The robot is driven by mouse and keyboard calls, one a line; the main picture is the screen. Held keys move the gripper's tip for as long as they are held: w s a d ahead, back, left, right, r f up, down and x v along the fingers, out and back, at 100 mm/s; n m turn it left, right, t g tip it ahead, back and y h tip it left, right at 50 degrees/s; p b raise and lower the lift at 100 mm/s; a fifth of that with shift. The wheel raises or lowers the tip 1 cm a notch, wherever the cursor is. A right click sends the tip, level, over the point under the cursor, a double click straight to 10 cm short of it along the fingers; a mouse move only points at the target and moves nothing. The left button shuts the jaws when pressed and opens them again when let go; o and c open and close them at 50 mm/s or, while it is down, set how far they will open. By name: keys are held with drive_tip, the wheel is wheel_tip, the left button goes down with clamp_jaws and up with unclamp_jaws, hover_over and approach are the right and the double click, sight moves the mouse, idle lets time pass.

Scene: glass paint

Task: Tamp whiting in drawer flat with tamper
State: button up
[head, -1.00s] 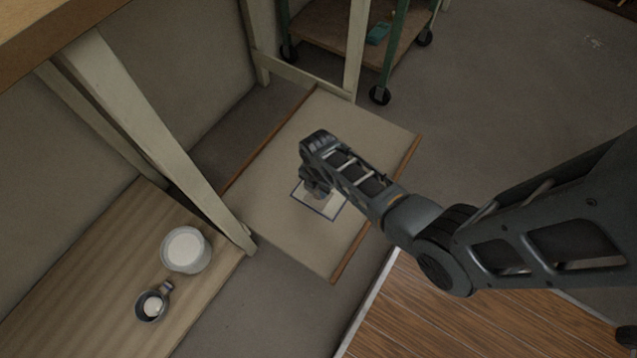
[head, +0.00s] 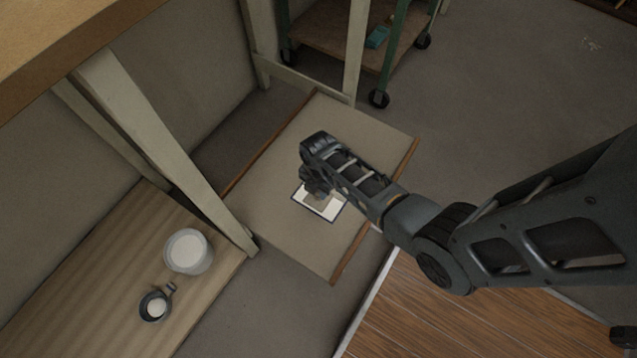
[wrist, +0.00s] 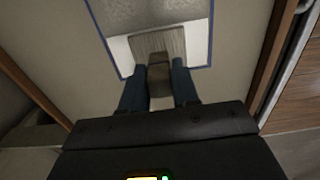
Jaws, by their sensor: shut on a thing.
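The drawer (head: 275,225) is a wide, pale, shallow floor with brown wooden sides. A square with a dark blue border (wrist: 122,75) lies on it, with pale whiting (wrist: 118,46) inside. The far part of the square looks greyer and rougher in the wrist view. My gripper (wrist: 159,72) is over the near part of this square, its dark fingers shut on the handle of the tamper (wrist: 160,42). The tamper's flat grey-brown block lies inside the border; I cannot tell how firmly it touches the whiting. In the head view my arm partly hides the square.
A bowl of white powder (head: 188,252) and a small dark cup with white contents (head: 153,306) stand on a wooden board (head: 100,290) at lower left. A pale table leg (head: 165,140) rises left of the drawer. A wheeled cart (head: 335,45) stands behind. Open floor lies right.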

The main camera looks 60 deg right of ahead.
drive_tip(key=shift+r, duration=0.25)
drive_tip(key=shift+d+b, duration=0.3)
drive_tip(key=shift+d, duration=3.3)
drive_tip(key=shift+f+b, duration=0.6)
drive_tip(key=shift+f, duration=0.2)
drive_tip(key=shift+f, duration=0.3)
drive_tip(key=shift+r+p, duration=1.05)
drive_tip(key=shift+r, duration=0.05)
wheel_tip(320, 180, up, 4)
drive_tip(key=p, duration=0.4)
